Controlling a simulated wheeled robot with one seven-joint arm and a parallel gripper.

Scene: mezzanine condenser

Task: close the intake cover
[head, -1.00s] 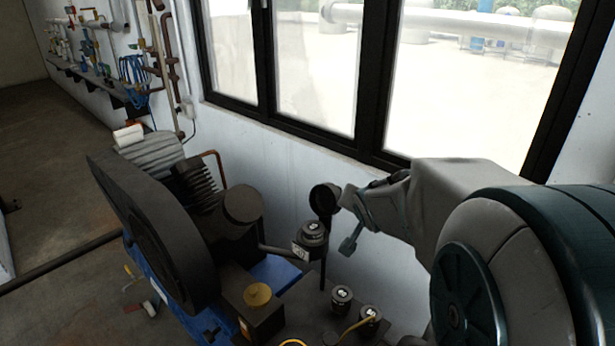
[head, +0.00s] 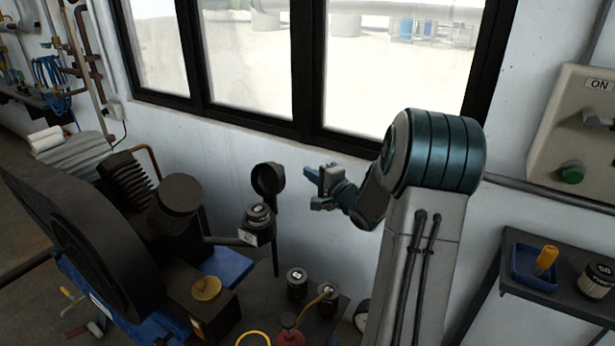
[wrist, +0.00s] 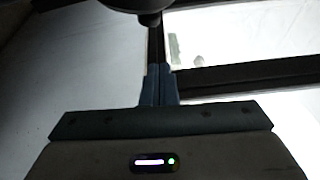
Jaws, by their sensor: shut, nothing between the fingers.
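What looks like the intake cover is a dark round cup-shaped piece (head: 268,179). It stands tilted up on a thin dark post at the back of the machine, with its hollow side showing, so it appears open. My gripper (head: 312,178) is shut and empty, just right of the cover, with a small gap visible in the head view. In the wrist view the shut fingers (wrist: 158,85) point toward a dark rounded shape (wrist: 138,4) at the top edge, probably the cover.
The compressor's large dark wheel (head: 75,240) stands at left. The white wall and window frame lie behind. A shelf (head: 560,300) and switch box (head: 580,135) are at right.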

